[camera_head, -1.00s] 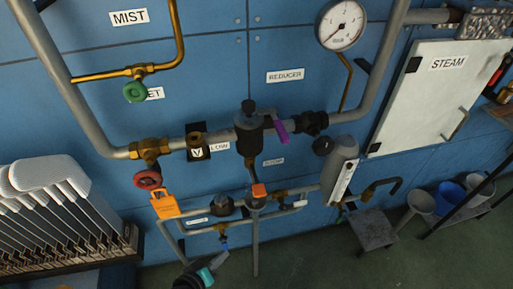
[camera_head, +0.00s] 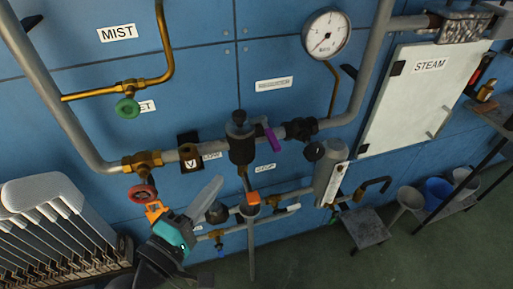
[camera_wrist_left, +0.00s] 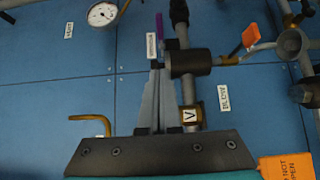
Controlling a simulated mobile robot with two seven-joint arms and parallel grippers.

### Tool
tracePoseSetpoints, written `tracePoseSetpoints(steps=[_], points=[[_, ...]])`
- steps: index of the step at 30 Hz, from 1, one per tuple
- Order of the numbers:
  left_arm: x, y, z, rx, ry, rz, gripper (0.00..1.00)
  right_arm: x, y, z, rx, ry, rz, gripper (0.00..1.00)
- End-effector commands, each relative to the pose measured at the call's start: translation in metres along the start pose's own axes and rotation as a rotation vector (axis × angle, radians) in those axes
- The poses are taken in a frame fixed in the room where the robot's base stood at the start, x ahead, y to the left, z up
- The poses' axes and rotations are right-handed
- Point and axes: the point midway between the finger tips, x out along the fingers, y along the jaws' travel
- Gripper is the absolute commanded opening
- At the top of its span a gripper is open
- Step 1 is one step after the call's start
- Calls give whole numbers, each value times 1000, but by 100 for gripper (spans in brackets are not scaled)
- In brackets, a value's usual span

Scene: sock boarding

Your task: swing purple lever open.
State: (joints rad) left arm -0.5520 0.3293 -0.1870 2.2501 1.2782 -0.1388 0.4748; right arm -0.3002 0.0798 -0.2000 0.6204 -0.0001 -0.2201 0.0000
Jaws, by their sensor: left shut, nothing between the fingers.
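The purple lever (camera_head: 272,138) sticks out to the right and down from a dark valve body (camera_head: 241,145) on the thick grey pipe. In the left wrist view the lever (camera_wrist_left: 160,26) appears as a thin purple strip just beyond my fingertips. My left gripper (camera_head: 217,184) is shut and empty, pointing up and right, and appears below and left of the lever in the head view. Its fingers (camera_wrist_left: 155,74) are together in the wrist view; a small gap to the lever seems to remain, but depth is unclear. My right gripper is not in view.
A red handwheel (camera_head: 142,192) and an orange tag (camera_head: 156,211) sit close to my left gripper. A dial gauge (camera_head: 326,33) is above right. Lower pipes carry an orange-topped valve (camera_head: 253,198). A white STEAM panel (camera_head: 415,95) is at the right.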

Motion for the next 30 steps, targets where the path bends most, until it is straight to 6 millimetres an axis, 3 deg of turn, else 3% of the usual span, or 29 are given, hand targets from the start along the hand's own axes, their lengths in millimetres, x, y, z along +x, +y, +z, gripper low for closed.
tracePoseSetpoints(steps=[11,30], points=[[8,0,-1,3,2,-1,0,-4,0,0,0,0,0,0],[108,0,6,-1,0,-1,0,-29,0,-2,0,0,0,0]])
